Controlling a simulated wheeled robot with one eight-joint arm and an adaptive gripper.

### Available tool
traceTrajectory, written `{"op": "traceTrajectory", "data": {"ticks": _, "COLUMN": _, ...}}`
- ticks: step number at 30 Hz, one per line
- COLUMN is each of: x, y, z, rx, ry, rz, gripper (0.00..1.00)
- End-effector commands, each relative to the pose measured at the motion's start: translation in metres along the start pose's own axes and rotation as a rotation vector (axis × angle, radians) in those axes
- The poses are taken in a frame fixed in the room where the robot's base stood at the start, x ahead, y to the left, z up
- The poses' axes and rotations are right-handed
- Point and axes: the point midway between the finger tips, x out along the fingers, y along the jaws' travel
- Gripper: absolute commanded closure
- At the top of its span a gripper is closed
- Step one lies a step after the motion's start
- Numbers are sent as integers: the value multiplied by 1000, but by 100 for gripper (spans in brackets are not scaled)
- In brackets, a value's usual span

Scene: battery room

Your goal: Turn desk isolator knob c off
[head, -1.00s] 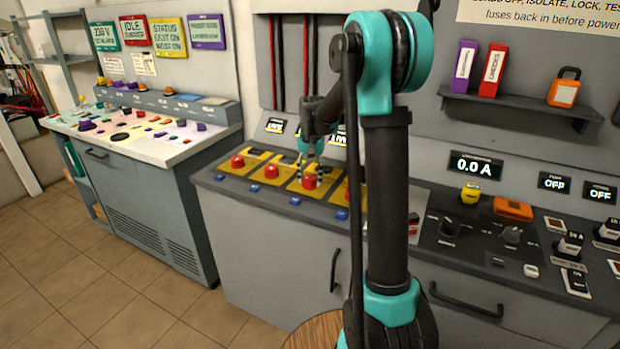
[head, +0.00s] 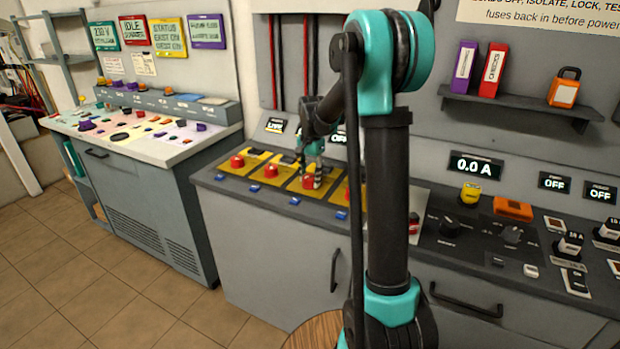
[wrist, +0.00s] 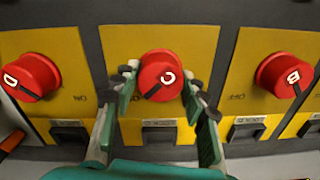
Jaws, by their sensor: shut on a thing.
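Red knob C (wrist: 162,76) sits on a yellow plate in the middle of the wrist view, its letter turned aslant. A dark mark on it points to the lower left. My gripper (wrist: 160,82) has one finger on each side of the knob and is shut on it. In the head view, my gripper (head: 311,178) reaches down to this knob (head: 308,182) in the row of red knobs on the desk. Its fingers hide part of the knob there.
Knob D (wrist: 32,76) and knob B (wrist: 284,75) stand on yellow plates close to either side. A small display (head: 275,126) behind the row reads LIVE; another display (head: 338,138), partly covered by my arm, appears to read OFF. Blue tags (head: 295,201) line the desk's front edge.

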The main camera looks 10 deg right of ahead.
Motion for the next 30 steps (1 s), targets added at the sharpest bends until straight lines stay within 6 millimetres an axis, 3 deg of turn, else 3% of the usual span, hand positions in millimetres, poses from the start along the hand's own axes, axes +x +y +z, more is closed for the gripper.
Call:
{"op": "traceTrajectory", "data": {"ticks": 7, "x": 0, "y": 0, "z": 0, "rx": 1, "ry": 0, "rz": 0, "gripper": 86}}
{"op": "traceTrajectory", "data": {"ticks": 8, "x": 0, "y": 0, "z": 0, "rx": 1, "ry": 0, "rz": 0, "gripper": 54}}
{"op": "traceTrajectory", "data": {"ticks": 12, "x": 0, "y": 0, "z": 0, "rx": 1, "ry": 0, "rz": 0, "gripper": 37}}
{"op": "traceTrajectory", "data": {"ticks": 23, "x": -3, "y": 0, "z": 0, "rx": 0, "ry": 0, "rz": 0, "gripper": 36}}
{"op": "traceTrajectory", "data": {"ticks": 30, "x": -36, "y": 0, "z": 0, "rx": 0, "ry": 0, "rz": 0, "gripper": 36}}
